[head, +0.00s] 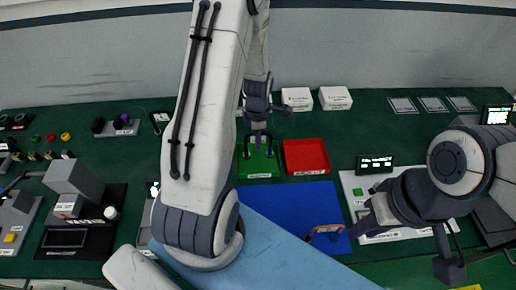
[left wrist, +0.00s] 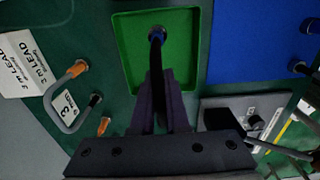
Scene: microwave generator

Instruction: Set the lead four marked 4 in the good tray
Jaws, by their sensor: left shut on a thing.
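The good tray is the green tray (head: 262,172) at the middle of the bench; it also shows in the left wrist view (left wrist: 125,50). My left gripper (head: 257,137) is over this tray, shut on a dark lead (left wrist: 156,34). The lead's dark arched ends hang down at the tray (head: 245,150). No number can be read on the held lead, and I cannot tell whether it touches the tray floor. My right gripper (head: 447,262) is at the lower right, away from the trays; its jaw opening is unclear.
A red tray (head: 306,157) stands right of the green one. A blue mat (head: 290,205) lies in front, with an orange-ended lead (head: 325,236) on it. White boxes (head: 335,97) stand behind. In the left wrist view a grey lead (left wrist: 66,88) lies left of the tray.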

